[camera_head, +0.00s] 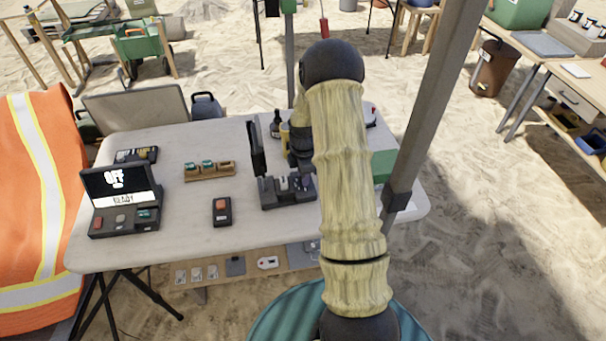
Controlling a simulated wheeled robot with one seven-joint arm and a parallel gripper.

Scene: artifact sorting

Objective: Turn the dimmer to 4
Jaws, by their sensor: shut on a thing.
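No dimmer can be clearly made out. A dark control unit (291,196) with small parts on top stands on the right half of the pale table, below my gripper. My gripper (301,162) shows as dark parts just left of my pale, ribbed arm, over the unit's back edge. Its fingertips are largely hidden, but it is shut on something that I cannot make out. A console (122,222) at the table's left has a screen reading "OFF" and "READY", and red, grey and green buttons.
The pale table (180,235) also holds a wooden holder (208,171), a small black box with a red button (221,211), and a dark bottle (276,124). A thin upright dark panel (257,148) stands beside my gripper. A grey post (430,110) rises at right.

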